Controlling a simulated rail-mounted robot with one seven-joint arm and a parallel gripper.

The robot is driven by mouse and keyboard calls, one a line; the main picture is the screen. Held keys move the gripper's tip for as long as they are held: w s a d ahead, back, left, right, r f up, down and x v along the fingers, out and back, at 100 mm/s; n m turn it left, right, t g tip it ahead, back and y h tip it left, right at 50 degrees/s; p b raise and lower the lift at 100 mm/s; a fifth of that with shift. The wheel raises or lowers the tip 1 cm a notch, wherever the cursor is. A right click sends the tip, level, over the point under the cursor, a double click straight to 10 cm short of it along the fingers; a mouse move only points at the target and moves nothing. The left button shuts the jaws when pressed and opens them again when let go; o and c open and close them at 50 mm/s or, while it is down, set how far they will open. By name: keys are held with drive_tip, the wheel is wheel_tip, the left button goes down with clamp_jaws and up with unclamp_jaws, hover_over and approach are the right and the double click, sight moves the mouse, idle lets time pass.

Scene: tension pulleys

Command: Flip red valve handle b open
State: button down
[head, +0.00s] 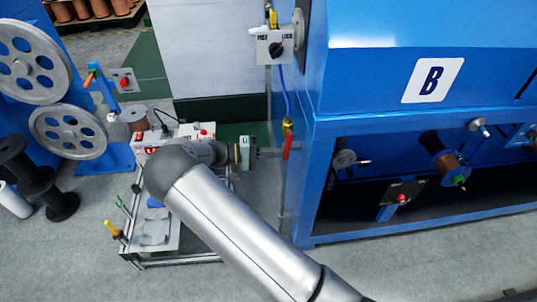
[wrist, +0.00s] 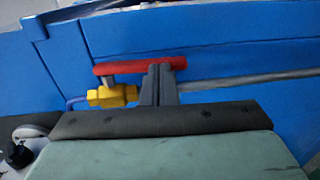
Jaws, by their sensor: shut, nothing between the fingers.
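The red valve handle (wrist: 138,66) lies nearly level in the wrist view, above a yellow brass valve body (wrist: 112,95). A grey pipe (wrist: 235,83) runs right from behind my fingers, and a blue hose joins the body at the left. My gripper (wrist: 159,69) is shut and empty, its fingertips overlapping the right part of the handle in the picture; I cannot tell whether they touch it. In the head view the red handle (head: 288,141) hangs upright along the pipe, at the left edge of the blue machine. My gripper (head: 279,152) reaches toward it from the left.
The blue machine marked B (head: 415,160) stands just right of the valve. A cart (head: 160,257) with tools and boxes is under my arm. A selector box (head: 276,46) is mounted above the valve. Large grey pulleys (head: 68,131) stand at the left.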

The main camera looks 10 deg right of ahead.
drive_tip(key=shift+d+f+h+b, duration=0.25)
drive_tip(key=shift+d+h+b, duration=0.15)
drive_tip(key=shift+h, duration=0.2)
idle(0.3)
drive_tip(key=a+b, duration=0.1)
drive_tip(key=a, duration=1.3)
